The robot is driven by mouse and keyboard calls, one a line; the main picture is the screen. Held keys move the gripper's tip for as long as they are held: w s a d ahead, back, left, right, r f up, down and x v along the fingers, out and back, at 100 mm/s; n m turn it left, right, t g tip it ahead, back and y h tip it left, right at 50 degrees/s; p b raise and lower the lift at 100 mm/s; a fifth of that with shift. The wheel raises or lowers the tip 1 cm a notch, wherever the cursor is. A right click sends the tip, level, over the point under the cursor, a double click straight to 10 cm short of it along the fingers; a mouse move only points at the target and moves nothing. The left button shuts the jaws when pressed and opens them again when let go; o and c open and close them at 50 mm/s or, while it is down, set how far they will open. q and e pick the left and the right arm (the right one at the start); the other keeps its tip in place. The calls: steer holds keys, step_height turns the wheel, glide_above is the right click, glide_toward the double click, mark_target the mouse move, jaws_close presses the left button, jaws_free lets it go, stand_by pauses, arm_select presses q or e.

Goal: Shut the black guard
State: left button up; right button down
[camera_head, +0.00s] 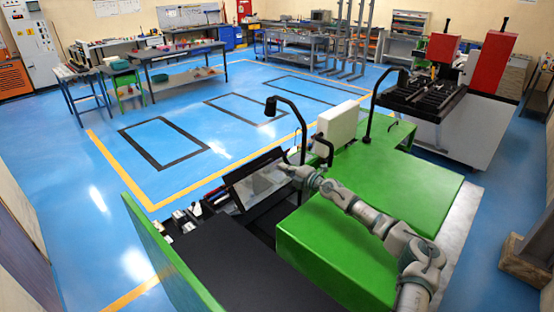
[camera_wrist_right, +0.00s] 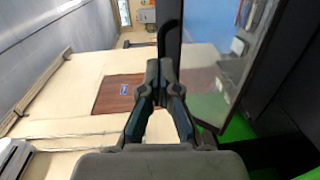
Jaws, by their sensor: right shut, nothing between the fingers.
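The black guard (camera_head: 262,187), a dark frame around a clear pane, stands tilted up over the dark bed of the green machine. It also shows in the wrist view (camera_wrist_right: 184,58), where its frame and pane rise to the right of the fingers. My right gripper (camera_head: 284,168) is at the guard's upper right corner in the head view. In the wrist view its fingertips (camera_wrist_right: 160,66) are together and empty, close beside the frame edge. A thin dark curved piece shows just beyond the fingertips. Whether they touch the frame I cannot tell. My left gripper is not in view.
The green machine housing (camera_head: 385,185) lies under my right arm. A white box (camera_head: 337,128) and a black lamp arm (camera_head: 303,128) stand close to the gripper. A green side panel (camera_head: 165,250) borders the left. Open blue floor (camera_head: 90,195) lies beyond.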

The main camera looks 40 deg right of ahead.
mark_target(268, 156)
steer(key=w, duration=0.2)
steer(key=w+f, duration=0.1)
steer(key=w, duration=0.2)
steer(key=shift+d, duration=0.1)
steer(key=shift+d+f, duration=0.15)
steer(key=shift+d, duration=0.3)
steer(key=shift+a, duration=0.25)
steer(key=w+r+p, duration=0.1)
steer(key=w+a+r+p, duration=0.1)
steer(key=w+p, duration=0.1)
steer(key=shift+w+a+r, duration=0.15)
steer(key=shift+r, duration=0.25)
steer(key=w+b, duration=0.1)
steer(key=w, duration=0.4)
steer(key=shift+w+f, duration=0.1)
steer(key=shift+w, duration=0.05)
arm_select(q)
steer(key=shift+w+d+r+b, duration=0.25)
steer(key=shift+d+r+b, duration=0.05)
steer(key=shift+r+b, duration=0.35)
arm_select(e)
steer(key=shift+w+r, duration=0.25)
steer(key=shift+w, duration=0.55)
